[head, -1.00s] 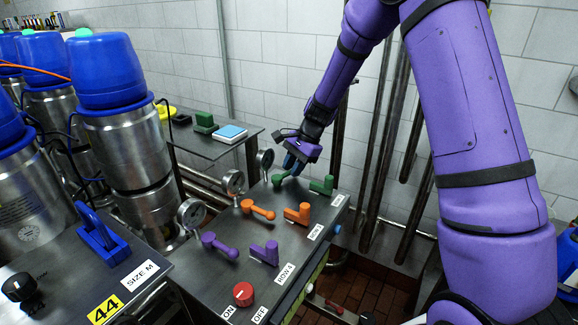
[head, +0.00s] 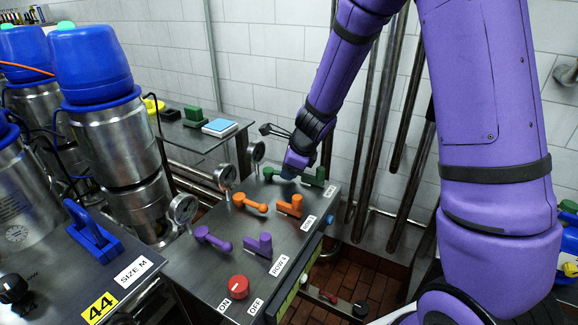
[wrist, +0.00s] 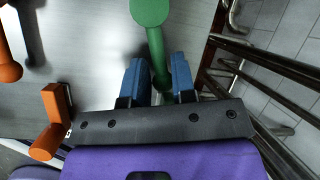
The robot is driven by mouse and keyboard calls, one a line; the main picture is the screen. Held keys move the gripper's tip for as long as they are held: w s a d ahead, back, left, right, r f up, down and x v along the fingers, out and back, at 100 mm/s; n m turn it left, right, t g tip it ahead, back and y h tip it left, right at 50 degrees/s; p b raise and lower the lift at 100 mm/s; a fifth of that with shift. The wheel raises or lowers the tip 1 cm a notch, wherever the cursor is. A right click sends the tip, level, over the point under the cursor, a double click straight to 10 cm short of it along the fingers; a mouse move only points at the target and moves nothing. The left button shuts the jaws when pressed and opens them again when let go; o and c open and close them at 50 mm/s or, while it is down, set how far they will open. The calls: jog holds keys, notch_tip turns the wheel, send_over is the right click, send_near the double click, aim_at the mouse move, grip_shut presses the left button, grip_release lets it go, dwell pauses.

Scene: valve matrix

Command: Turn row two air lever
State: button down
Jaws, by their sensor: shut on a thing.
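The green lever on the left of the far row (head: 270,174) has a round hub and a thin handle in the wrist view (wrist: 155,45). My gripper (head: 288,174) is low over the panel and shut on this handle. In the wrist view the blue fingers (wrist: 160,85) stand on either side of it, and its end is hidden. The other green lever (head: 316,177) is just right of my gripper. The middle row has two orange levers (head: 250,203) (head: 290,206). The near row has two purple levers (head: 212,238) (head: 259,246).
The dark panel (head: 218,265) has a red ON/OFF knob (head: 238,287) at its near end. Several round gauges (head: 184,209) line its left edge. Vertical pipes (head: 367,140) stand behind. A side table (head: 190,142) holds a blue-topped block (head: 220,127).

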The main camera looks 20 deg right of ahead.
jog(key=shift+s+a+m+t+h, duration=0.15)
jog(key=shift+s+a+m+h, duration=0.25)
jog(key=shift+m, duration=0.55)
jog(key=shift+s+a+m+t+h, duration=0.15)
jog(key=shift+s+a+m+h, duration=0.2)
jog(key=shift+m, duration=0.6)
jog(key=c, duration=1.1)
grip_release()
jog(key=shift+r, duration=0.2)
jog(key=shift+v, duration=5.2)
jog(key=shift+s, duration=0.1)
